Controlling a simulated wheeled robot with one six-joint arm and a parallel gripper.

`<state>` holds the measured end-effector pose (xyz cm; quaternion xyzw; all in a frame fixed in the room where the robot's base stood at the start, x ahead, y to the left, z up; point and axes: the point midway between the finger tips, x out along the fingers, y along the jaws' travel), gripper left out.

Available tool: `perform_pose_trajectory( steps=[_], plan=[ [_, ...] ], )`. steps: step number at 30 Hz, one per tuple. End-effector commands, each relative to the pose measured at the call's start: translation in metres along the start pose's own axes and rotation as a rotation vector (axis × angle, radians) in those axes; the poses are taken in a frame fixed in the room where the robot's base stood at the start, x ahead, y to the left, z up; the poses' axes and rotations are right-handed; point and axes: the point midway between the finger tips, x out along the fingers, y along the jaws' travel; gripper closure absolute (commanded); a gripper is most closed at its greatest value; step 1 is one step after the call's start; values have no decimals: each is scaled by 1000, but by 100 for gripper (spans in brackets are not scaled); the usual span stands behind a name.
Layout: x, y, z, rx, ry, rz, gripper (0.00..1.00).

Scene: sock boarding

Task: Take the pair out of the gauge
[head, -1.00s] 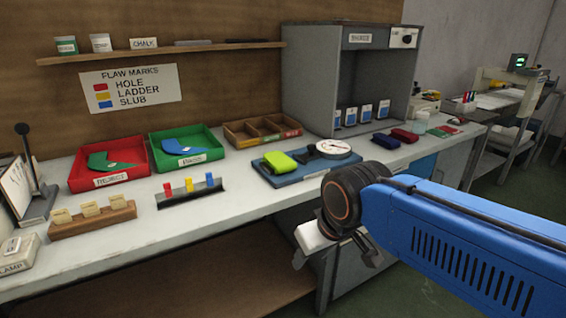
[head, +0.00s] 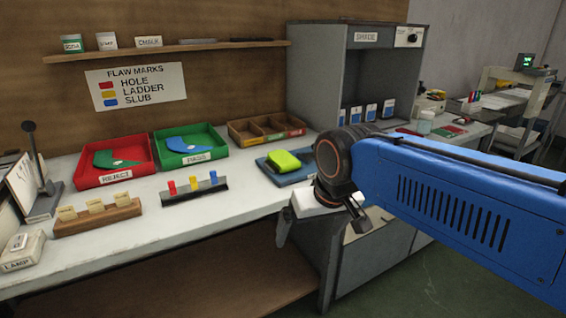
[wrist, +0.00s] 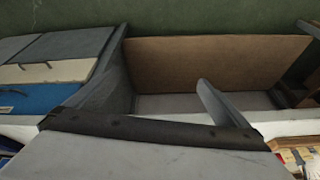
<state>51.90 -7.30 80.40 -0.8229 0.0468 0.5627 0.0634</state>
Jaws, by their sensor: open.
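The pair (head: 284,160) is a bright yellow-green folded bundle. It lies on the blue base of the gauge (head: 263,166), towards the back of the bench. My arm hides the right part of the gauge in the head view. My gripper (head: 320,226) is open and empty at the bench's front edge, in front of the gauge and lower in the picture. In the wrist view my gripper's fingers (wrist: 165,85) stand apart with nothing between them. The pair and the gauge cannot be made out there.
A red tray (head: 135,176) and a green tray (head: 213,153), each with a sock shape, stand left of the gauge. A wooden divided box (head: 262,143) and a grey cabinet (head: 300,80) stand behind. A flag holder (head: 215,190) sits nearer. The front right bench strip is bare.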

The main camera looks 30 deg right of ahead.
Motion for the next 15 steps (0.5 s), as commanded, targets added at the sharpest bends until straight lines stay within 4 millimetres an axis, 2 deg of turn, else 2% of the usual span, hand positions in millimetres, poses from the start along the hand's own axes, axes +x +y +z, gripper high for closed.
perform_pose_trajectory(
  steps=[1, 6, 15],
  plan=[
    [-10, -1, -19, 53, -14, 5, 0],
    [-41, -3, -76, 266, -69, 28, 0],
    [-81, -1, -174, 638, -153, 91, 0]
  ],
)
